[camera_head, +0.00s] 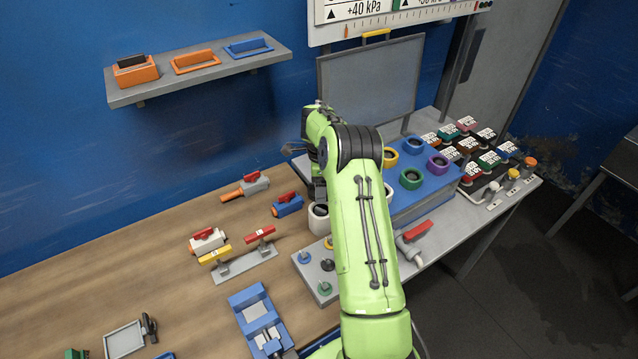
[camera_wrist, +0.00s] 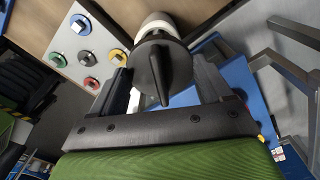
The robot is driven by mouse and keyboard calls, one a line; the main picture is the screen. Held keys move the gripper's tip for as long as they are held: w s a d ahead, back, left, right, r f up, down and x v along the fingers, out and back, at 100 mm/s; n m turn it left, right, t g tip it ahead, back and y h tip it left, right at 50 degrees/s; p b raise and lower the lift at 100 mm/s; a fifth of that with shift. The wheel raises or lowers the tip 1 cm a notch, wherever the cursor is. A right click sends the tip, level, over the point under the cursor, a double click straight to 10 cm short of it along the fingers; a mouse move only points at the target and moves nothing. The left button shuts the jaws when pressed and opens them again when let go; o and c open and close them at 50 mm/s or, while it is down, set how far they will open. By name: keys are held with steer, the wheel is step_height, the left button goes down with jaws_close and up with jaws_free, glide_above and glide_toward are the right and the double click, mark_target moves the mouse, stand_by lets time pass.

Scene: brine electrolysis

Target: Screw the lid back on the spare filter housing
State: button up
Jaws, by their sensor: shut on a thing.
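A white cylindrical filter housing (camera_head: 317,222) stands on the bench just below my gripper (camera_head: 319,192). In the wrist view, the white housing (camera_wrist: 157,24) shows behind a round black lid (camera_wrist: 150,66) with a raised ridge across it. My gripper (camera_wrist: 163,72) is shut on the lid, with one dark finger on each side of it. The lid covers the housing's mouth in this view. I cannot tell whether it is seated or still a little above the rim. My arm hides part of this area in the head view.
A grey plate with coloured knobs (camera_head: 307,284) lies in front of the housing. A blue block with coloured rings (camera_head: 428,205) stands to its right. Red-handled valves (camera_head: 288,203) lie to the left. A grey panel (camera_head: 368,84) rises behind.

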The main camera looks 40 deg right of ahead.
steer(key=shift+s+r, duration=0.1)
steer(key=shift+s, duration=0.25)
steer(key=shift+w, duration=0.2)
steer(key=shift+f+b, duration=0.35)
steer(key=shift+f, duration=0.05)
steer(key=b, duration=0.4)
glide_above(320, 209)
step_height(320, 209, down, 4)
steer(key=shift+d+f, duration=0.1)
steer(key=shift+f, duration=0.1)
steer(key=shift+s+f+b, duration=0.1)
steer(key=shift+f+b, duration=0.6)
steer(key=shift+f, duration=0.15)
stand_by(1.2)
steer(key=m+b, duration=0.1)
steer(key=m, duration=0.2)
steer(key=shift+f+b, duration=0.2)
steer(key=shift+b, duration=0.2)
steer(key=shift+m+b, duration=0.35)
steer(key=shift+m, duration=0.65)
steer(key=shift+r+m, duration=0.25)
steer(key=shift+m, duration=0.15)
